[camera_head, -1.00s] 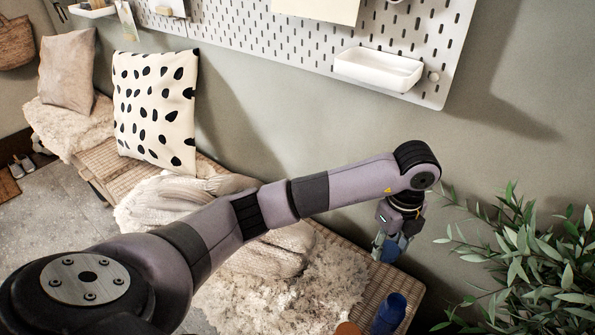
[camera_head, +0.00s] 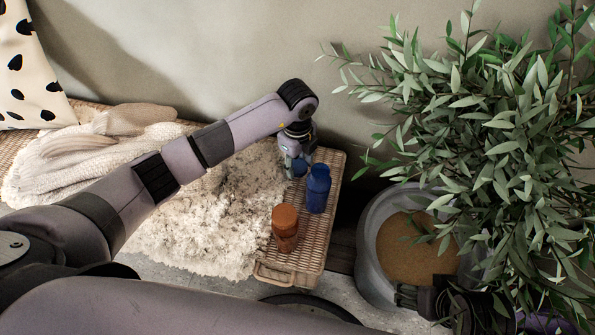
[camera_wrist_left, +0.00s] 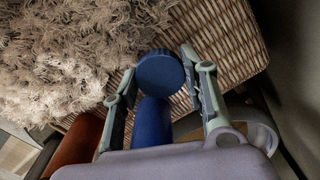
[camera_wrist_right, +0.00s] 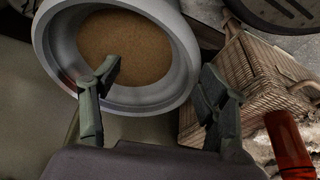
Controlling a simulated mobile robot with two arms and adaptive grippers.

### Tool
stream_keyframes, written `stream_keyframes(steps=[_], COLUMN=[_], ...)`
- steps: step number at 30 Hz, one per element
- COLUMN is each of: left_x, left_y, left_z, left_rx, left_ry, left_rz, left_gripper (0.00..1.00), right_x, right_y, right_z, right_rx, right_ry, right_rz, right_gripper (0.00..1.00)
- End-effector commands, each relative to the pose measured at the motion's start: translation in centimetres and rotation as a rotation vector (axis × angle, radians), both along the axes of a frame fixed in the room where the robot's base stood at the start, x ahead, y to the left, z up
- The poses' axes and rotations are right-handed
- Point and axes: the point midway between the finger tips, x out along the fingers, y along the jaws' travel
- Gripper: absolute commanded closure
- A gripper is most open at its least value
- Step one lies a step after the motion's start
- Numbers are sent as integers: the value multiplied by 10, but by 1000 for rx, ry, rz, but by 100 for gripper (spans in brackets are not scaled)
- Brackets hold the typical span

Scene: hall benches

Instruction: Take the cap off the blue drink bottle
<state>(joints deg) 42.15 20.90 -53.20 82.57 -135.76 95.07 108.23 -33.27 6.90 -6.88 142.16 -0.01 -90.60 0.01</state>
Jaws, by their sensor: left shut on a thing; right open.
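The blue drink bottle (camera_head: 317,192) stands upright on the wicker bench near its right end. In the left wrist view its dark blue body (camera_wrist_left: 152,123) shows below the cap. My left gripper (camera_head: 297,163) is shut on a round blue cap (camera_head: 300,169), held beside the bottle's upper part and apart from it. The left wrist view shows the cap (camera_wrist_left: 160,73) between the fingers. My right gripper (camera_head: 410,295) is open and empty by the plant pot. In the right wrist view its fingers (camera_wrist_right: 161,76) are spread in front of the pot.
An orange bottle or cup (camera_head: 285,229) stands on the bench left of the blue bottle. A shaggy fleece (camera_head: 210,215) covers the bench further left. A grey pot (camera_head: 368,258) with a leafy plant (camera_head: 475,130) stands right of the bench. The wall is close behind.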

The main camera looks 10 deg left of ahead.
Motion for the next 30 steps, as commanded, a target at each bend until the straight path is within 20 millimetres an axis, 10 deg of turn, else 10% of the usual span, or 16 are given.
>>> stream_keyframes(steps=[7,22,23,30], left_x=[-1,-1,-1,-1], left_y=[0,0,0,0], left_z=[-37,-42,-42,-41], left_rx=[2,1,1,1], left_ry=[4,2,2,2], left_rz=[1,0,0,0], left_gripper=[94,94,60,44], right_x=[26,35,36,36], right_y=[7,10,10,10], right_z=[-2,2,2,3], right_rx=[22,32,32,31], right_ry=[-113,-159,-163,-162], right_rz=[9,12,13,12], right_gripper=[31,31,31,31])
